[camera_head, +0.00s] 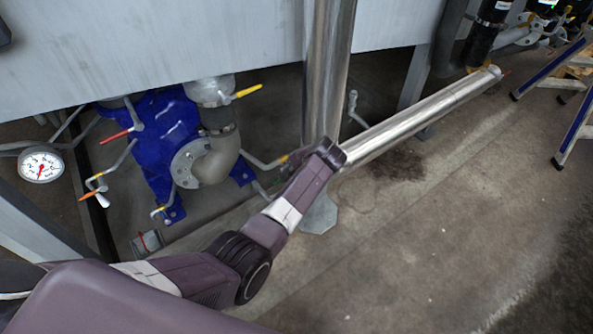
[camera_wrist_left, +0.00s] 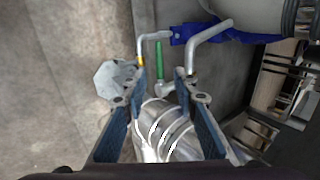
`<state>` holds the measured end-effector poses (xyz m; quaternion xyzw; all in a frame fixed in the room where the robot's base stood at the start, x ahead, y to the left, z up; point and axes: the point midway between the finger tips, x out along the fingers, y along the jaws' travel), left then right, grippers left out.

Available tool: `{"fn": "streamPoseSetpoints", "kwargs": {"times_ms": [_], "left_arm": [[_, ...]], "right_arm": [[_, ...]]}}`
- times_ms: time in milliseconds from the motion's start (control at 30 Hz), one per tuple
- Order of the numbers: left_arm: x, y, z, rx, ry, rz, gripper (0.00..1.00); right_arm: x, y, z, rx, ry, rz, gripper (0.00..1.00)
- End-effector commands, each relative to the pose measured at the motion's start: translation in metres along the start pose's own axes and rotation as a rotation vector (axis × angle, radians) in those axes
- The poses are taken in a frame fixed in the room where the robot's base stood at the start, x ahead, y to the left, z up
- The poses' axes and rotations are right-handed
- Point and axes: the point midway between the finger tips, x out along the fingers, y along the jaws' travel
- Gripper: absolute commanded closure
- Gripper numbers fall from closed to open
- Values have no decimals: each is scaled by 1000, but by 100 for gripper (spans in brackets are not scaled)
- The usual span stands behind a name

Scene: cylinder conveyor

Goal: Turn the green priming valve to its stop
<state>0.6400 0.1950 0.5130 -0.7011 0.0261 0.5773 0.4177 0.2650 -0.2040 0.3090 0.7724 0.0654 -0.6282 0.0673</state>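The green valve handle (camera_wrist_left: 159,60) shows in the left wrist view as a short green bar, just beyond the gap between my left fingertips. A grey pipe with a yellow-marked part stands beside it. My left gripper (camera_wrist_left: 160,86) is open, with its blue-padded fingers apart and no handle between the tips. I cannot tell the exact distance from the tips to the handle. In the head view my left wrist reaches to the foot of a shiny vertical column (camera_head: 328,70); the fingers and green handle are hidden there. My right gripper is in neither view.
A blue pump (camera_head: 158,130) with red, yellow and orange handles stands left in the head view, beside a pressure gauge (camera_head: 41,165). A shiny pipe (camera_head: 420,115) runs right from my wrist. A grey tank panel (camera_head: 150,45) hangs above.

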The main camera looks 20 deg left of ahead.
Motion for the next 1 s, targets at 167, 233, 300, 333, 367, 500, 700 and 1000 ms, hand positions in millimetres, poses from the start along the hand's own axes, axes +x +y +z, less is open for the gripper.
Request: {"fn": "streamPoseSetpoints", "kwargs": {"times_ms": [167,233,300,333,367,500,700,1000], "left_arm": [[-30,0,0,-1,3,0,73],[-40,0,-1,-1,4,0,73],[-47,0,-1,-1,3,0,73],[-50,0,-1,0,2,0,73],[-52,0,0,0,1,1,73],[-56,0,0,0,0,0,73],[-57,0,0,0,0,0,73],[-56,1,1,-2,0,2,73]], "right_arm": [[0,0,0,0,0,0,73],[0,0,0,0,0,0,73],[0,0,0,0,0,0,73],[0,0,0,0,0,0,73],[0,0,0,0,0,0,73],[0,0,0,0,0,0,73],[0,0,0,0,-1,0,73],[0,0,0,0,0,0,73]]}}
